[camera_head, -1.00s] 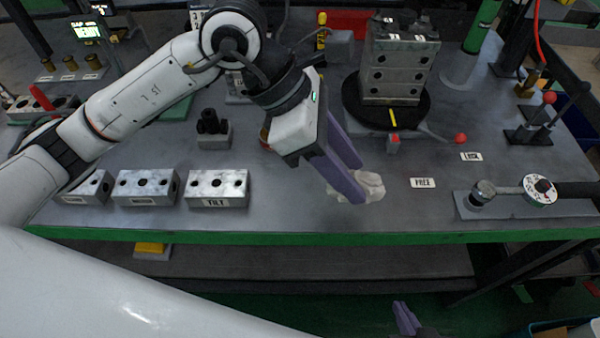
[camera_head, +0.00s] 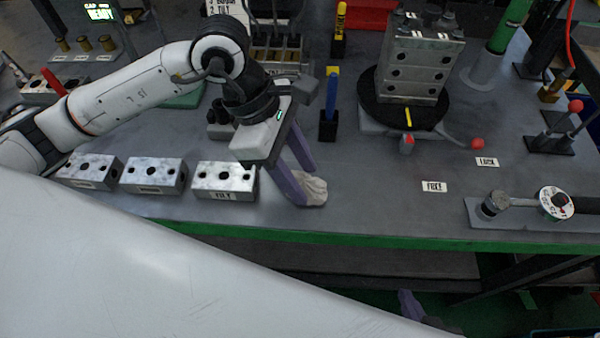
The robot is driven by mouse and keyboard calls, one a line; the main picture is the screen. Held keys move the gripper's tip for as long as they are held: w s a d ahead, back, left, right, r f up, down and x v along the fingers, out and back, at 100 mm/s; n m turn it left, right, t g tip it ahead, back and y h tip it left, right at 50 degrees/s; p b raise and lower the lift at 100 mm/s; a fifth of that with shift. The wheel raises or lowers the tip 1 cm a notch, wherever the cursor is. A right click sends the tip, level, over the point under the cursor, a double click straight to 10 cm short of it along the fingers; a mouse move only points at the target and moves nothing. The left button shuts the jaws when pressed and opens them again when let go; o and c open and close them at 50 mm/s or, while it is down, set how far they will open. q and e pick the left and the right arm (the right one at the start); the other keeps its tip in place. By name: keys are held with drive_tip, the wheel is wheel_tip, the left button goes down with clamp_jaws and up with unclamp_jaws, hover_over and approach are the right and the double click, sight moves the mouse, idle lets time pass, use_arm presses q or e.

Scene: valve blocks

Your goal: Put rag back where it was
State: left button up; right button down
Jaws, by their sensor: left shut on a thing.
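The pale, crumpled rag (camera_head: 315,192) is at the front of the grey bench, just right of the silver block labelled TILT (camera_head: 224,180). My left gripper (camera_head: 304,188) points down at it with its purple fingers and is shut on it. Part of the rag is hidden behind the fingers. I cannot tell whether the rag touches the bench top or hangs just above it. Of my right gripper (camera_head: 410,306), only a purple finger shows at the bottom edge, below the bench, and its opening cannot be seen.
Two more silver blocks (camera_head: 153,175) stand left of the TILT block. A valve block (camera_head: 420,65) sits on a black turntable at the back right. Labels FREE (camera_head: 434,186) and LOCK (camera_head: 487,162) lie on the bench. The bench is clear between the rag and FREE.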

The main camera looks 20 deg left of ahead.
use_arm(q)
drive_tip(key=shift+f, duration=0.5)
drive_tip(key=o, duration=0.9)
drive_tip(key=shift+o, duration=0.2)
drive_tip(key=shift+a+r, duration=0.1)
drive_tip(key=shift+r, duration=0.25)
drive_tip(key=v, duration=1.1)
drive_tip(key=shift+r, duration=0.2)
drive_tip(key=shift+a, duration=0.1)
